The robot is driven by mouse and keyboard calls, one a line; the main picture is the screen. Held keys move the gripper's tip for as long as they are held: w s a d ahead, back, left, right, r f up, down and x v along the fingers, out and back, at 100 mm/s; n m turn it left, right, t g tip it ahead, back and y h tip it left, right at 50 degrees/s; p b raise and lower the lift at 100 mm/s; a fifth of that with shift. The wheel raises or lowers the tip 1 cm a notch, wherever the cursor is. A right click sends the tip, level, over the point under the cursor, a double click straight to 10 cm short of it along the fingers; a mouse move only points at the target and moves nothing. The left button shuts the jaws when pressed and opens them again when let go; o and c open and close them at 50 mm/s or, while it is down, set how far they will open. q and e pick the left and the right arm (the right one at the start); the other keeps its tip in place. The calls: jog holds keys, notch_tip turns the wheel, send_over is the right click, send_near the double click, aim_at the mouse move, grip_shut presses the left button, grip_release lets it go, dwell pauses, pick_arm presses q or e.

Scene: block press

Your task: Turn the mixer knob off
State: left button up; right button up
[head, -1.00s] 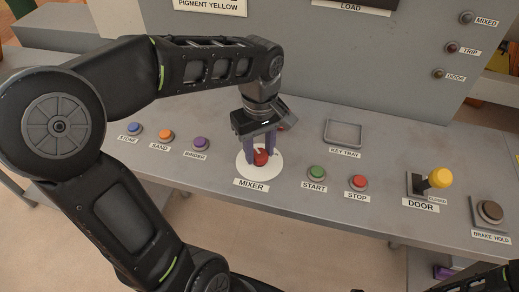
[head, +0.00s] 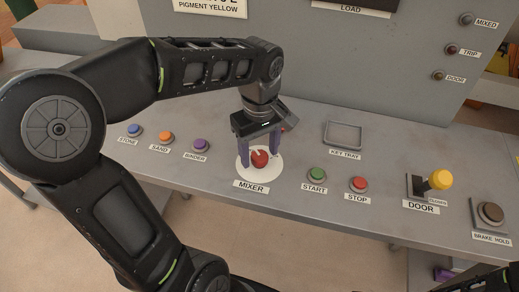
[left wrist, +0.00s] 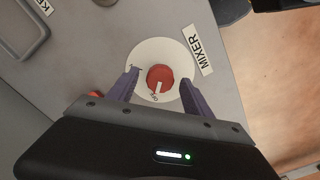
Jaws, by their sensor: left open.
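The red mixer knob (head: 259,159) sits on a round white dial (head: 246,172) above the MIXER label. It also shows in the left wrist view (left wrist: 163,75), where its white pointer lies toward the small print reading OFF on the dial's lower edge. My left gripper (head: 259,150) is open above the dial, with its purple fingers on either side of the knob. In the left wrist view the fingers (left wrist: 159,80) stand apart from the knob, with white dial showing between.
The green START button (head: 317,174) and red STOP button (head: 358,184) are right of the dial. The yellow DOOR lever (head: 440,179) and BRAKE HOLD knob (head: 490,213) are farther right. Another red part (left wrist: 95,95) lies close behind my left finger. The key tray (head: 343,135) is empty.

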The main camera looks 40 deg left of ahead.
aim_at(259, 155)
pick_arm(q)
jog(key=shift+r, duration=3.9)
